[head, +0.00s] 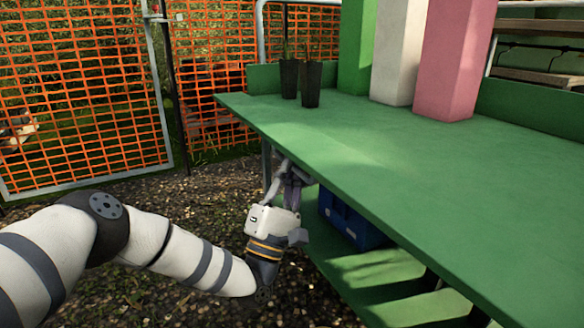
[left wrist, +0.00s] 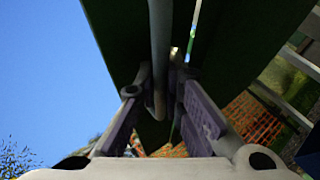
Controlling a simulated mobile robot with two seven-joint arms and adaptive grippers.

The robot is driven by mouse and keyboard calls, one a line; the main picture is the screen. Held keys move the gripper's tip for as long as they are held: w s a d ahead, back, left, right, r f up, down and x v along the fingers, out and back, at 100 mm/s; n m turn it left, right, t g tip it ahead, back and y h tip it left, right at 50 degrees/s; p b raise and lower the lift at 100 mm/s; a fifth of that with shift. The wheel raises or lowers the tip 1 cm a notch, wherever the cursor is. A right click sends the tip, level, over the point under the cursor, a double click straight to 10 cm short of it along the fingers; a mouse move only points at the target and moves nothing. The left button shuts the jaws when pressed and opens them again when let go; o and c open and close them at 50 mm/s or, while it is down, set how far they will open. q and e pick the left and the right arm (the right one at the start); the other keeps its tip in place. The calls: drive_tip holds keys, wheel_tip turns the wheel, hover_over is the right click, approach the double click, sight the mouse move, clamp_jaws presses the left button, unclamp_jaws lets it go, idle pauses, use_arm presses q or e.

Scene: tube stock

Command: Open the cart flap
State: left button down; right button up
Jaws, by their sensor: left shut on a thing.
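The green cart (head: 390,160) stands on the right, its long flat top running away from me. I cannot tell which panel is the flap. My left gripper (head: 291,178) is below the near left edge of the top, partly hidden under it. In the left wrist view its two fingers (left wrist: 160,95) are on either side of a grey metal bar (left wrist: 160,45) and shut on it. The bar runs up along dark green panels (left wrist: 230,50). A pale piece of the bar (head: 275,182) also shows beside the fingers in the head view. My right gripper is not in view.
Two dark pots (head: 311,85) and green, white and pink blocks (head: 450,60) stand on the top. A blue crate (head: 348,222) sits on the lower shelf (head: 385,285). An orange mesh fence (head: 75,90) closes the back left. Gravel ground (head: 215,190) is open left of the cart.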

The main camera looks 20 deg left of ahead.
use_arm(q)
drive_tip(key=c, duration=2)
unclamp_jaws()
drive_tip(key=shift+o, duration=0.2)
drive_tip(key=v, duration=1.2)
